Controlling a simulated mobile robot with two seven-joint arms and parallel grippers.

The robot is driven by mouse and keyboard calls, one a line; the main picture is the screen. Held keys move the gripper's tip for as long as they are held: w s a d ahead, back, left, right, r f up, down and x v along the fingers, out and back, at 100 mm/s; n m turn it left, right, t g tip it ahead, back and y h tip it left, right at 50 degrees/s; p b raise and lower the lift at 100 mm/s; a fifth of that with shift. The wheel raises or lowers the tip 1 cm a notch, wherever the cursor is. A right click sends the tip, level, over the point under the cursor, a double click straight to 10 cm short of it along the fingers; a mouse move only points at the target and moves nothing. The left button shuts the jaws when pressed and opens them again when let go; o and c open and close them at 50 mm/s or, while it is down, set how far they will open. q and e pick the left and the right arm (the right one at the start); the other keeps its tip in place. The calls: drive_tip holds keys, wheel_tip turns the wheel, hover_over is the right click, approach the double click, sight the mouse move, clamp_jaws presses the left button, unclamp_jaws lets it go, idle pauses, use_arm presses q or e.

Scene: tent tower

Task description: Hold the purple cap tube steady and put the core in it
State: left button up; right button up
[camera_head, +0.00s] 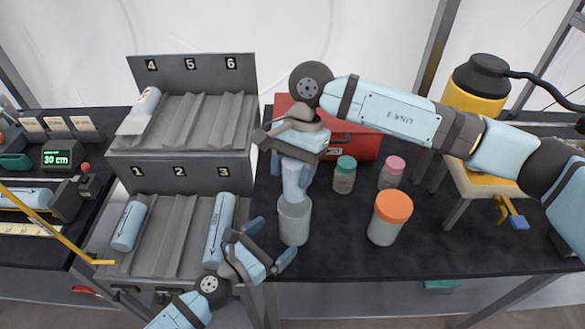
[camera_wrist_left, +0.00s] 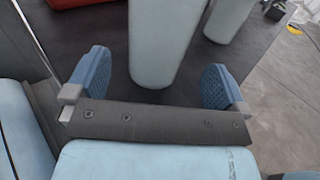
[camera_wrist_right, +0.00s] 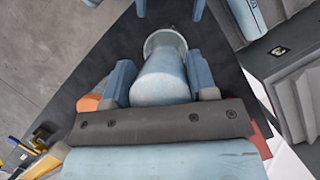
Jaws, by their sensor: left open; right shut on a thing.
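An open pale grey tube (camera_head: 294,222) stands upright on the dark table; no purple cap shows on it. My right gripper (camera_head: 294,172) is shut on the pale blue core (camera_head: 294,188) above the tube. In the right wrist view the core (camera_wrist_right: 161,82) lies between the fingers, its far end at the tube's rim (camera_wrist_right: 165,36). How deep it reaches inside is hidden. My left gripper (camera_head: 273,242) is open low beside the tube. In the left wrist view the tube (camera_wrist_left: 165,40) stands between the spread fingers, with gaps on both sides.
Jars with teal (camera_head: 345,162), pink (camera_head: 393,163) and orange (camera_head: 393,207) caps stand right of the tube. A red box (camera_head: 350,145) is behind. A numbered grey rack (camera_head: 180,172) with blue cylinders is at left. The table front right is clear.

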sight(304, 214)
use_arm(q)
drive_tip(key=shift+s+a+f, duration=0.1)
drive_tip(key=shift+s+f, duration=0.05)
drive_tip(key=shift+f, duration=0.65)
drive_tip(key=shift+x, duration=3.8)
drive_tip(key=shift+a+r, duration=0.1)
drive_tip(key=c, duration=0.8)
drive_tip(key=shift+c, duration=0.2)
